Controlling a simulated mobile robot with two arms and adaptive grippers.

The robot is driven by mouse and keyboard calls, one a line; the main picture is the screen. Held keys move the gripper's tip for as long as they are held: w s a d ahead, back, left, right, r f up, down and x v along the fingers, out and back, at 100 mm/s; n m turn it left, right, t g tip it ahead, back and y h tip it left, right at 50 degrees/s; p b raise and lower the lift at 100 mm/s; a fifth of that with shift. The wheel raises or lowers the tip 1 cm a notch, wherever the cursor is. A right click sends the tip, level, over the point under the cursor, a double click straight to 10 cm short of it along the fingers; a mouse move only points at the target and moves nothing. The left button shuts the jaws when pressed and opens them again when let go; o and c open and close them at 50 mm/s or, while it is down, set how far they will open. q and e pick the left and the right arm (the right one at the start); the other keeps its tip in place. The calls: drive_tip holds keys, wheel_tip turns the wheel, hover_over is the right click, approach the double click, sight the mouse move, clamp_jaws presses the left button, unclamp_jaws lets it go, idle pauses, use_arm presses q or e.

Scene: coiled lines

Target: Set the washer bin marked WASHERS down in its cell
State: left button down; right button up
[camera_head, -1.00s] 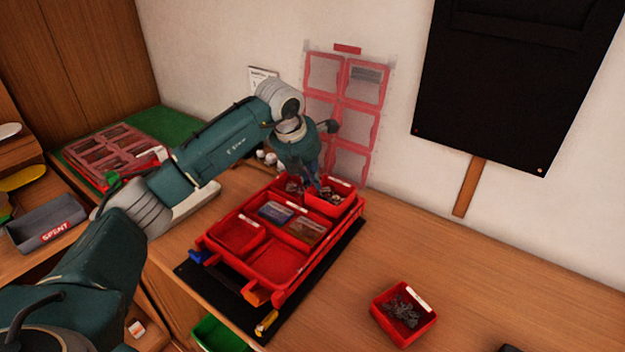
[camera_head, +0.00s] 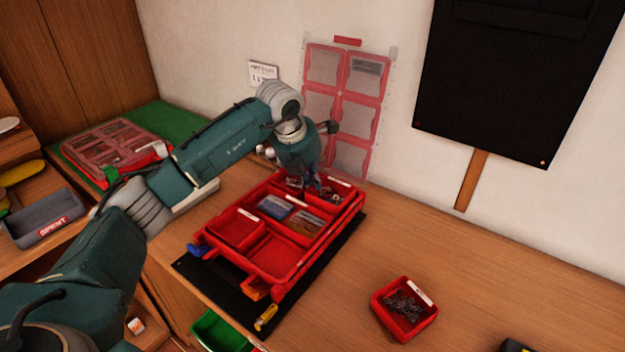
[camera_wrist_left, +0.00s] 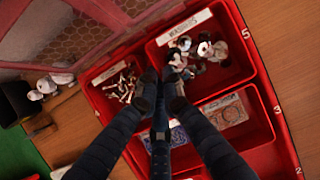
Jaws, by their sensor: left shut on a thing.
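The red washer bin (camera_head: 334,196) is at the far right corner of the red partitioned tray (camera_head: 290,284). In the left wrist view, its white WASHERS label (camera_wrist_left: 185,27) and loose pale and dark washers (camera_wrist_left: 196,55) show. The bin looks level and down inside the cell beside the number 5, its rim close to the tray's walls. I cannot see whether its bottom touches. My left gripper (camera_head: 315,184) is shut on the bin's wall; its dark fingers (camera_wrist_left: 162,90) also show in the left wrist view. My right gripper is in neither view.
Neighbouring cells hold small screws (camera_wrist_left: 122,82), blue packs (camera_head: 275,207) and orange-brown packs (camera_head: 307,224). A separate red bin of dark hardware (camera_head: 404,308) stands on the bench at right. A transparent red-framed panel (camera_head: 340,105) stands behind the tray. Bench between is clear.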

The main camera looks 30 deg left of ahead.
use_arm(q)
drive_tip(key=shift+f+b, duration=0.65)
drive_tip(key=shift+f, duration=0.5)
idle(0.4)
drive_tip(key=c, duration=1.8)
unclamp_jaws()
drive_tip(key=shift+c, duration=0.2)
drive_tip(key=shift+s, duration=0.1)
drive_tip(key=shift+r, duration=0.35)
drive_tip(key=v, duration=1.1)
drive_tip(key=shift+r, duration=0.25)
